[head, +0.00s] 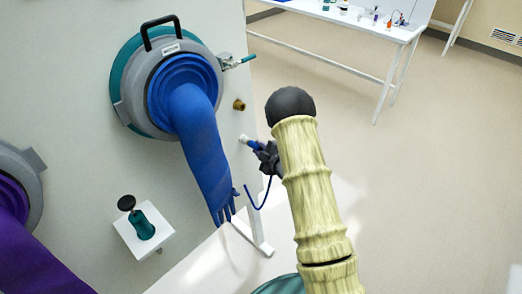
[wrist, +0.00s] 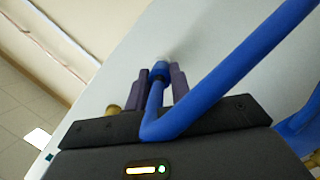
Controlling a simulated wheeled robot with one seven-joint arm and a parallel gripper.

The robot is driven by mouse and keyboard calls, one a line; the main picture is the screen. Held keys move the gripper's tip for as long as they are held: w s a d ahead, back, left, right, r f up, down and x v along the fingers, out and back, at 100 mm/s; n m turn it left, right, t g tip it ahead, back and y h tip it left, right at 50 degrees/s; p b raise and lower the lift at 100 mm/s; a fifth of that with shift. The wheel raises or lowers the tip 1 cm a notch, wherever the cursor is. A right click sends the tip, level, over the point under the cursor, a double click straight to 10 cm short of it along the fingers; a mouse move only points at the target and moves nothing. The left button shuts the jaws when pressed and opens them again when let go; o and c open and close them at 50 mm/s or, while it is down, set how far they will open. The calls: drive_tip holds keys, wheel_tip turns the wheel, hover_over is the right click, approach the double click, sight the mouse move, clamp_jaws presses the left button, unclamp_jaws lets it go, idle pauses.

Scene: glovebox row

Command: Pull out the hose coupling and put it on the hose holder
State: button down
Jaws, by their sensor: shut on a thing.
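The blue hose coupling (head: 252,143) is at the grey panel's right side, its pale front end close to the panel. My gripper (head: 257,147) is shut on it from the right. In the wrist view the coupling (wrist: 160,69) sits between the two dark fingers, facing the panel. I cannot tell whether its tip is still seated in a port. The blue hose (wrist: 215,85) bends sharply near my gripper; in the head view its free length hangs in a hook shape. A white upright post on a foot (head: 255,226) stands below; I cannot tell whether it is the hose holder.
A blue glove (head: 203,145) hangs from a ringed port just left of my gripper. A brass fitting (head: 239,104) sticks out above the coupling. A small shelf (head: 130,232) with a teal item is lower left. Open floor lies to the right.

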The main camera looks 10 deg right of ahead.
drive_tip(key=shift+w+a, duration=0.1)
drive_tip(key=c, duration=1.1)
unclamp_jaws()
drive_tip(key=shift+w, duration=0.1)
drive_tip(key=shift+c, duration=0.2)
drive_tip(key=b+v, duration=0.3)
drive_tip(key=v, duration=1.4)
drive_tip(key=shift+s, duration=0.25)
drive_tip(key=shift+w+r, duration=0.1)
